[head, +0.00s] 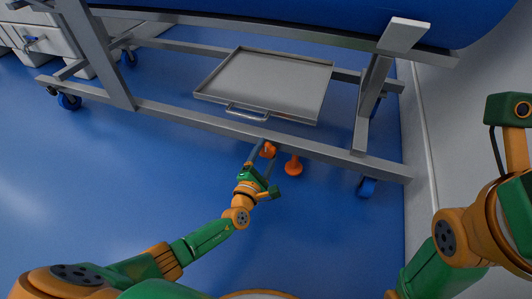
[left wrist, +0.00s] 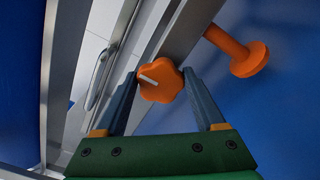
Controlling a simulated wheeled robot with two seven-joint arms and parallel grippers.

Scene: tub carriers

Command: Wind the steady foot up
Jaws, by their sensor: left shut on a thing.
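The steady foot (head: 293,167) is an orange post with a round pad, below the carrier's front rail; in the left wrist view it shows at the upper right (left wrist: 240,52). I cannot tell whether its pad touches the floor. Beside it, to the left, is an orange lobed knob (left wrist: 161,83) with a white pointer mark on its face. My left gripper (head: 266,152) is shut on the knob, one finger on each side. The knob (head: 269,147) is partly hidden by the fingers in the head view. My right arm shows at the right, but its gripper is out of view.
The grey carrier frame (head: 220,125) stands on castors and bears a large blue tub (head: 330,15). A grey tray (head: 270,82) with a handle sits on its lower part. Grey drawers (head: 40,40) stand at the far left. A wall is at the right; blue floor in front is clear.

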